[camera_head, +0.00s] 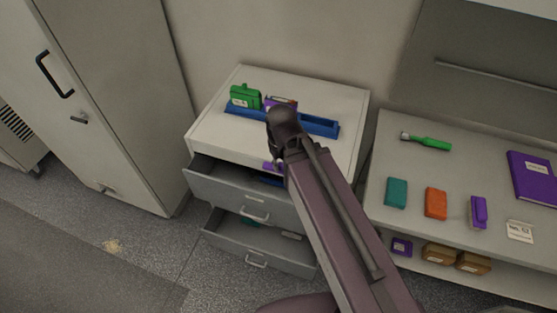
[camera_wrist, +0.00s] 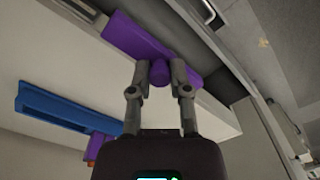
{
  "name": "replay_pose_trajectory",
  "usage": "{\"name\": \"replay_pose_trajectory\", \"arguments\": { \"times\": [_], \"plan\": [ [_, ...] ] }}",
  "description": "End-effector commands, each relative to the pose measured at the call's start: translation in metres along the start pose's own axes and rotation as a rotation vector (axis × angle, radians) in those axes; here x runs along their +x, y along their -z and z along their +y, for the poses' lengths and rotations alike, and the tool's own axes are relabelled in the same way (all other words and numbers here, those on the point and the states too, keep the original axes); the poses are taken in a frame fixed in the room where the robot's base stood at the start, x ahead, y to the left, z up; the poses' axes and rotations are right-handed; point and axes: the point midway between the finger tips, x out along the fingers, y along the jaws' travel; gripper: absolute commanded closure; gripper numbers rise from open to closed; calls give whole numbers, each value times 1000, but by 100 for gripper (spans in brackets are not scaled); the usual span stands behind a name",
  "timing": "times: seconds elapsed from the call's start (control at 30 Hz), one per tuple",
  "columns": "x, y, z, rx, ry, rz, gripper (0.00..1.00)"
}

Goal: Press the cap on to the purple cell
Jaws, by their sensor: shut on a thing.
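The purple cap, a flat bar with a round knob, is in the wrist view (camera_wrist: 130,38). My gripper (camera_wrist: 160,74) is shut on its knob. In the head view a bit of the purple cap (camera_head: 270,166) shows above the open upper drawer, at the cabinet's front edge; my arm hides the fingers there. The purple cell (camera_head: 283,102) stands in the blue rack (camera_head: 318,127) on the cabinet top, partly hidden by my wrist. The cell (camera_wrist: 96,144) and rack (camera_wrist: 50,104) also show at the left of the wrist view. Cap and cell are apart.
A green cell (camera_head: 244,97) with a knobbed top stands at the rack's left end. Two cabinet drawers, upper (camera_head: 230,190) and lower (camera_head: 240,238), are pulled out. A bench (camera_head: 395,160) at the right holds several blocks, a green tool and a purple book.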

Motion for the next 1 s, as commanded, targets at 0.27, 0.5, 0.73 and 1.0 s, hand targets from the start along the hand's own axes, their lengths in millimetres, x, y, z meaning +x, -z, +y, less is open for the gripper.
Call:
{"name": "replay_pose_trajectory", "arguments": {
  "times": [0.27, 0.5, 0.73, 1.0],
  "plan": [
    [0, 0, 0, 0, 0, 0, 100],
    [0, 1, 0, 0, 0, 0, 100],
    [-8, 13, 4, 1, 0, 0, 100],
    [-35, 60, 22, 1, 0, 0, 100]
  ]
}}
